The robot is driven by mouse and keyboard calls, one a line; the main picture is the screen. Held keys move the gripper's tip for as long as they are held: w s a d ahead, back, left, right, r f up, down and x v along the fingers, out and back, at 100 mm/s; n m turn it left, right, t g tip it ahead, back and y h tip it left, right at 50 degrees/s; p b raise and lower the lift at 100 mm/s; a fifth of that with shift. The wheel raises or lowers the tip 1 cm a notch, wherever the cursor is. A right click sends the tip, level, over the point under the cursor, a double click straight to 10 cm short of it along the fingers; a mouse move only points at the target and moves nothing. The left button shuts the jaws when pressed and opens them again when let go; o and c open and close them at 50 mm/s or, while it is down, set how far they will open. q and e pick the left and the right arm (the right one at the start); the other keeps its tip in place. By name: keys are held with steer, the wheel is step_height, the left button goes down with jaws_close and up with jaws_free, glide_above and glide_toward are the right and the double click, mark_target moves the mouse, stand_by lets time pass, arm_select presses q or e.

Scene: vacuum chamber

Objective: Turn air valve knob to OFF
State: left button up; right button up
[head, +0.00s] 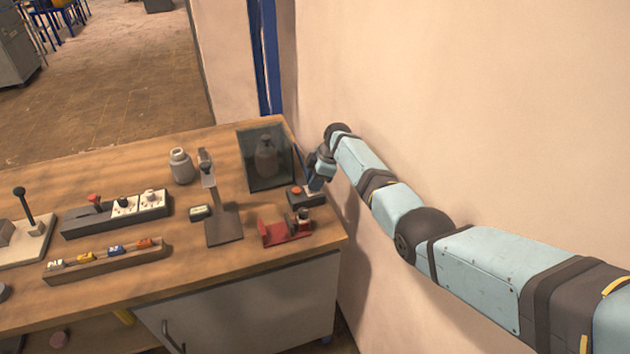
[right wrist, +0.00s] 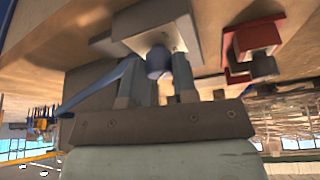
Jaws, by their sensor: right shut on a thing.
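A small dark box (head: 306,197) with an orange-red top piece (head: 296,190) stands near the right edge of the bench in the head view. My right gripper (head: 316,184) is at this box, coming from the wall side. In the right wrist view, a small blue-grey knob (right wrist: 157,62) sits between the two fingers of my right gripper (right wrist: 160,75), which is shut on it. The knob is on a pale block of the box (right wrist: 155,25). Any OFF marking is too small or hidden to read. My left gripper is not in view.
A red bracket (head: 274,234) with a dark knob stands close by, also in the right wrist view (right wrist: 254,38). A dark glass-like case (head: 250,180) is behind the box. A stand (head: 224,226), a jar (head: 181,168) and switch strips (head: 75,226) lie left. The wall (head: 440,110) is close on the right.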

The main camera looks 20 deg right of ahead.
steer(key=o, duration=0.9)
steer(key=shift+a, duration=0.1)
steer(key=shift+r, duration=0.1)
steer(key=shift+r, duration=0.35)
step_height(320, 180, up, 19)
steer(key=shift+r+b, duration=0.1)
steer(key=shift+b, duration=0.25)
steer(key=shift+s, duration=0.1)
